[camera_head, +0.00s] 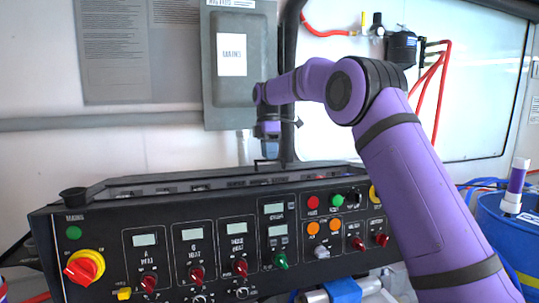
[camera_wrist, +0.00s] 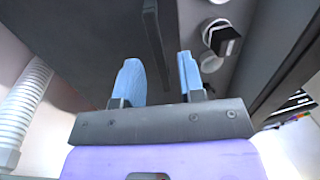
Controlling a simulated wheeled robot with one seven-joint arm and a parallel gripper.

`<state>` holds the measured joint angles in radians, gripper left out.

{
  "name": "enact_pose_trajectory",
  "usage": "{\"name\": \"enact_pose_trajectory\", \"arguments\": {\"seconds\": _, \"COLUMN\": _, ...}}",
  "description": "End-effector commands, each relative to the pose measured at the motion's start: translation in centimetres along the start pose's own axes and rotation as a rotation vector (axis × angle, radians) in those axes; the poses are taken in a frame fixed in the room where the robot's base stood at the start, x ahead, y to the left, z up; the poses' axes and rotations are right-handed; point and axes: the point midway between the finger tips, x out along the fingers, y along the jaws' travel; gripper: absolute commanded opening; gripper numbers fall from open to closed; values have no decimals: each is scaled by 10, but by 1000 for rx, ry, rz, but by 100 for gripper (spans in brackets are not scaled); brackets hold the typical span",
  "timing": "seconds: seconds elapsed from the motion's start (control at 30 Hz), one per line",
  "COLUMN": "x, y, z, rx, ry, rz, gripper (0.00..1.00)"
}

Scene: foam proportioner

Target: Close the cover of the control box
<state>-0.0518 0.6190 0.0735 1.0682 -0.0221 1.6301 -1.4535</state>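The grey control box (camera_head: 238,98) hangs on the wall at the upper middle of the head view, with a white label on its front. A dark strip stands along its right side; I cannot tell whether it is the cover's edge. My gripper (camera_head: 270,147) points down near the box's lower right corner. In the wrist view my gripper (camera_wrist: 158,62) has its two blue fingers apart. A dark panel edge (camera_wrist: 152,25), possibly the cover, runs down toward the gap between them. I cannot tell whether the fingers touch it.
A black and white knob (camera_wrist: 222,38) is on a grey surface right of the fingers. A wide black console (camera_head: 120,215) with knobs and displays stands below the box. Red hoses (camera_head: 440,85) hang on the right wall. A blue drum (camera_head: 510,225) is at far right.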

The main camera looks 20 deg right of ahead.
Motion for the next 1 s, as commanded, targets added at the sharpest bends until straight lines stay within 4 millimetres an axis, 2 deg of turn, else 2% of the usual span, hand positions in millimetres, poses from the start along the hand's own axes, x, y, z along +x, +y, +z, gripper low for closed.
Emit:
{"name": "enact_pose_trajectory", "arguments": {"seconds": 0.37, "x": 6, "y": 0, "z": 0, "rx": 0, "ry": 0, "rz": 0, "gripper": 36}}
{"name": "enact_pose_trajectory", "arguments": {"seconds": 0.4, "x": 6, "y": 0, "z": 0, "rx": 0, "ry": 0, "rz": 0, "gripper": 32}}
{"name": "enact_pose_trajectory", "arguments": {"seconds": 0.53, "x": 6, "y": 0, "z": 0, "rx": 0, "ry": 0, "rz": 0, "gripper": 2}}
{"name": "enact_pose_trajectory", "arguments": {"seconds": 0.57, "x": 6, "y": 0, "z": 0, "rx": 0, "ry": 0, "rz": 0, "gripper": 0}}
{"name": "enact_pose_trajectory", "arguments": {"seconds": 0.83, "x": 5, "y": -3, "z": 0, "rx": 0, "ry": 0, "rz": 0, "gripper": 0}}
{"name": "enact_pose_trajectory", "arguments": {"seconds": 1.0, "x": 5, "y": -18, "z": 0, "rx": -1, "ry": 0, "rz": 1, "gripper": 0}}
